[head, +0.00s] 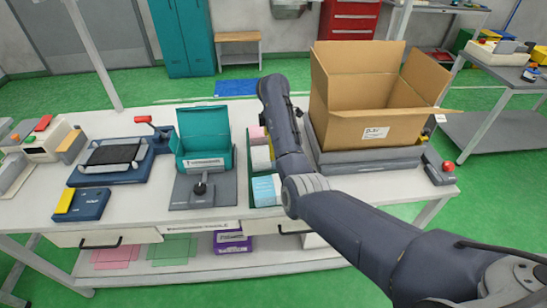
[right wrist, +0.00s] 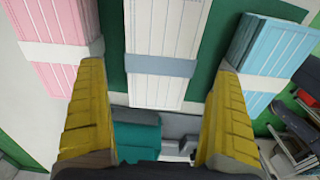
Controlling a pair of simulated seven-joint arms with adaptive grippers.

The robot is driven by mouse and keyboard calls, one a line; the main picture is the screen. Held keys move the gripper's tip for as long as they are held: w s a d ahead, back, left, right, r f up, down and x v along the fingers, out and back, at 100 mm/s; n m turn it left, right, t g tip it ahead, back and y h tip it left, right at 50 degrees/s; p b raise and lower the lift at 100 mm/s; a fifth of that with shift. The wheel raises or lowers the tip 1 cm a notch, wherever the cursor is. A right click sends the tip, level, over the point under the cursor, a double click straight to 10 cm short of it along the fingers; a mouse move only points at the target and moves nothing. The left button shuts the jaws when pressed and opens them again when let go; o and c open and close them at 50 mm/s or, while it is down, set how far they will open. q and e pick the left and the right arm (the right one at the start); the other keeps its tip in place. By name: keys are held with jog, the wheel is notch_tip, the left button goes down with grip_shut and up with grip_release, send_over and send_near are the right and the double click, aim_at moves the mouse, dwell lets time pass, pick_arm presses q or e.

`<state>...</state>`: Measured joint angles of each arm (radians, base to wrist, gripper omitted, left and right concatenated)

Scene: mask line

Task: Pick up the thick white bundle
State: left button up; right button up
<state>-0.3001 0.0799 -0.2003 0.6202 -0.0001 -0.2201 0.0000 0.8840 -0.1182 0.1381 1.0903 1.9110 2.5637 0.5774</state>
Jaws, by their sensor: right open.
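The thick white bundle (right wrist: 165,28), wrapped with a grey band, is in the middle of the right wrist view. A pink bundle (right wrist: 55,25) with a white band is left of it and a light blue bundle (right wrist: 272,45) with a white band is right of it. My right gripper (right wrist: 160,66) is open, its yellow fingers apart on either side of the white bundle's lower part in the picture; contact is not visible. My left gripper is not in view.
The bundles are in a green tray (head: 249,192). A teal box (head: 204,150) stands to its left on a grey stand. An open cardboard box (head: 365,100) stands to the right on a grey base. A red-button device (head: 440,170) is at the table's right end.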

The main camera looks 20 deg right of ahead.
jog(key=shift+d+f, duration=0.1)
jog(key=shift+f, duration=2.45)
jog(key=c, duration=1.1)
